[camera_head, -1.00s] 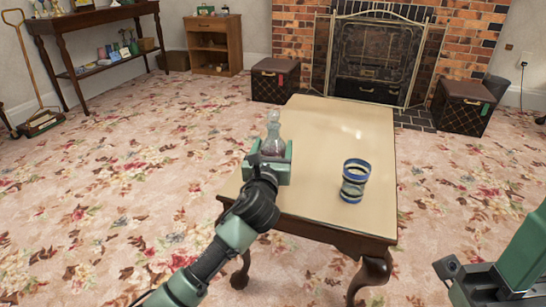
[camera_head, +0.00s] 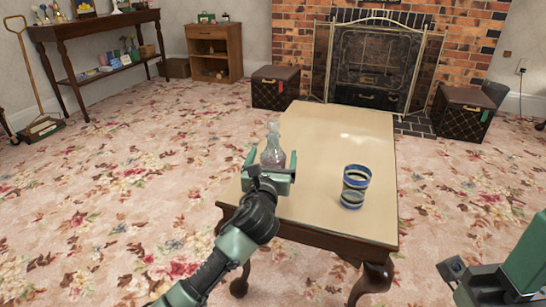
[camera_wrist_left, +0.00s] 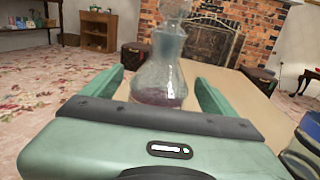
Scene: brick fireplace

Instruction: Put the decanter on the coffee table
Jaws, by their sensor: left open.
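The decanter (camera_head: 273,148) is clear glass with a stopper and a little dark liquid at the bottom. It stands upright at the left edge of the coffee table (camera_head: 340,140), a light-topped table with dark carved legs. My left gripper (camera_head: 272,170) is open just on the near side of the decanter. In the left wrist view the decanter (camera_wrist_left: 160,75) stands beyond the gripper body, between the two green fingers, with gaps visible on both sides. My right arm shows at the lower right of the head view, but its fingers are not clearly visible.
A blue-rimmed striped cup (camera_head: 355,187) stands on the table to the right of the decanter. Two dark trunks (camera_head: 275,88) (camera_head: 463,110) flank the fireplace (camera_head: 368,65). A wooden side table (camera_head: 95,45) stands at back left. Floral carpet is open on the left.

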